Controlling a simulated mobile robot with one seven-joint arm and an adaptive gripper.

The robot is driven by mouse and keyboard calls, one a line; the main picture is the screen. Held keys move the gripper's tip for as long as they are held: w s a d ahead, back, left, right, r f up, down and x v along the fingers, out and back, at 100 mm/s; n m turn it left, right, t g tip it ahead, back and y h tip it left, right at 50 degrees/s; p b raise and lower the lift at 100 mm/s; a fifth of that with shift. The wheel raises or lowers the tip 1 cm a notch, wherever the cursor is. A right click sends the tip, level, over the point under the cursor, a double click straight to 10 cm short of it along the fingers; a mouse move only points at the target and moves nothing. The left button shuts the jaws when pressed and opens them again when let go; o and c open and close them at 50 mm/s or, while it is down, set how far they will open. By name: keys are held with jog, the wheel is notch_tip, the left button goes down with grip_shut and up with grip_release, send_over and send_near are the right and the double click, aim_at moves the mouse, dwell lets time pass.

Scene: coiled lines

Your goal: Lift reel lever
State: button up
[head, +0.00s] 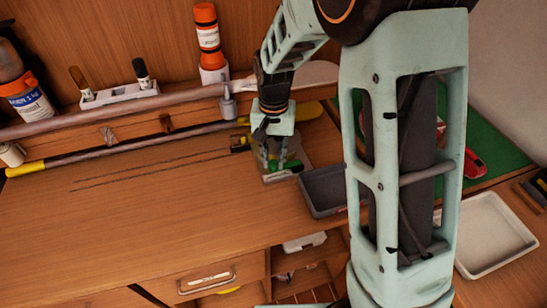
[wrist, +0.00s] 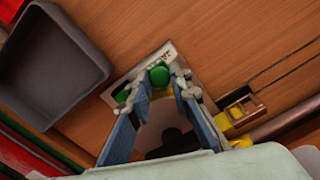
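A small device with a pale metal base plate (head: 285,176) stands on the wooden workbench; I take it to be the reel. In the wrist view, its labelled plate (wrist: 152,60) lies beyond my fingertips. A round green knob (wrist: 158,75), possibly the lever's end, shows between the fingertips, and a second green part (wrist: 122,95) is beside the left finger. My gripper (wrist: 163,80) points down at the device, its fingers apart around the knob. I cannot tell whether they touch it. In the head view, my gripper (head: 275,158) hides much of the device.
A dark grey tray (head: 323,190) sits close to the right of the device. A fishing rod (head: 120,148) lies behind and left, its yellow and black part (wrist: 238,112) near my right finger. A white tray (head: 492,235) is far right. The front left bench is clear.

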aim_at(276, 161)
jog(key=shift+d+r, duration=0.15)
grip_shut()
jog(key=shift+w+d+r+y, duration=0.2)
jog(key=shift+d+r+y, duration=0.2)
jog(key=shift+y, duration=0.5)
jog(key=shift+w+d+r+g+y, duration=0.2)
jog(key=shift+d+r+g+y, duration=0.35)
jog(key=shift+y, duration=0.55)
jog(key=shift+w+d+r+g+y, duration=0.1)
jog(key=shift+d+r+g+y, duration=0.15)
jog(key=shift+d+y, duration=0.25)
jog(key=shift+w+d+r+g+y, duration=0.1)
jog(key=shift+d+r+y, duration=0.15)
jog(key=shift+y, duration=0.45)
jog(key=shift+w+d+r+g+y, duration=0.15)
jog(key=shift+d+r+g+y, duration=0.1)
jog(key=shift+d+y, duration=0.45)
jog(key=shift+w+d+r+g+y, duration=0.15)
jog(key=shift+d+g+y, duration=0.15)
jog(key=shift+y, duration=0.7)
jog(key=shift+d, duration=0.1)
jog(key=o, duration=0.9)
grip_release()
